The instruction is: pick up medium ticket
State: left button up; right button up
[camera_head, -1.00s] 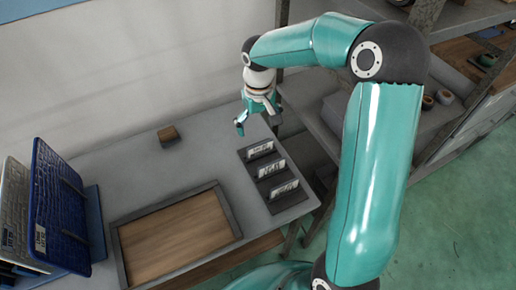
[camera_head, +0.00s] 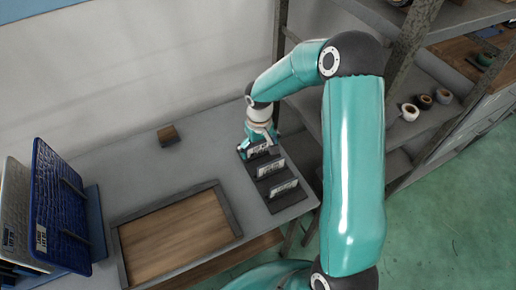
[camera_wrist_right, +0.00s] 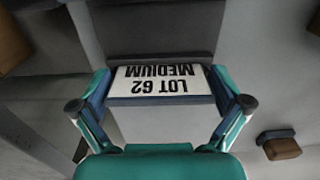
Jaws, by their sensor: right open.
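The medium ticket (camera_wrist_right: 165,80) is a white card printed "LOT 62 MEDIUM", upside down in the right wrist view. It stands in a dark holder (camera_wrist_right: 150,32). In the head view it is the farthest of three tickets, partly hidden by my right gripper (camera_head: 258,142). In the right wrist view my right gripper (camera_wrist_right: 160,106) is open, with one finger at each side of the card. I cannot tell whether the fingers touch it. My left gripper is not in view.
Two more tickets, the middle one (camera_head: 270,167) and the near one (camera_head: 285,187), stand in the same row. A wood-bottomed tray (camera_head: 231,212) lies to the left, blue panels (camera_head: 55,205) stand at far left, and a small brown block (camera_head: 167,135) sits behind. Shelves (camera_head: 425,120) rise at right.

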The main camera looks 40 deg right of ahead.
jog(key=shift+c, duration=0.3)
jog(key=c, duration=0.5)
jog(key=shift+r, duration=0.1)
jog(key=shift+c, duration=0.2)
